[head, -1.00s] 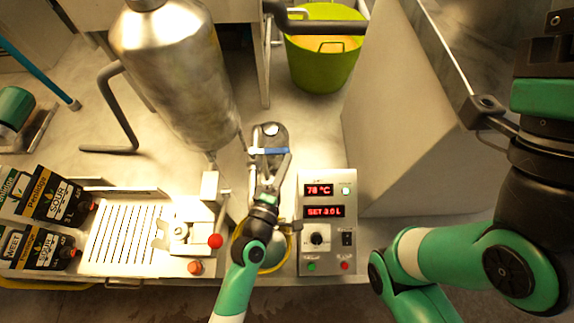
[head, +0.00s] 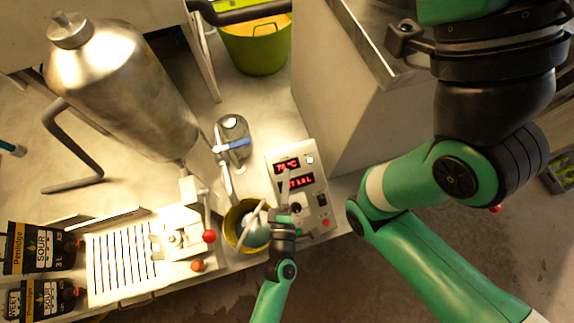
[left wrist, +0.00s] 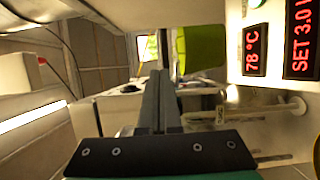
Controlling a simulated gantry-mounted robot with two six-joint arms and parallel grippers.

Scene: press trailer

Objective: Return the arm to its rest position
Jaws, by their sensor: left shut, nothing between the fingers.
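My left gripper (head: 284,212) is in front of the control box (head: 316,205), just right of the yellow bucket (head: 232,235). It also shows in the left wrist view (left wrist: 160,100), its two fingers together with nothing between them. My left arm comes up from the bottom of the head view. My right arm (head: 450,190) fills the right side of the head view, and its gripper is outside the picture.
The control box has red displays, reading 78 °C and SET 3.0 L in the left wrist view. A steel tank (head: 120,90), a valve with a blue handle (head: 233,144) and a slotted tray (head: 120,255) with red-knobbed levers stand left. A green tub (head: 258,48) stands behind.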

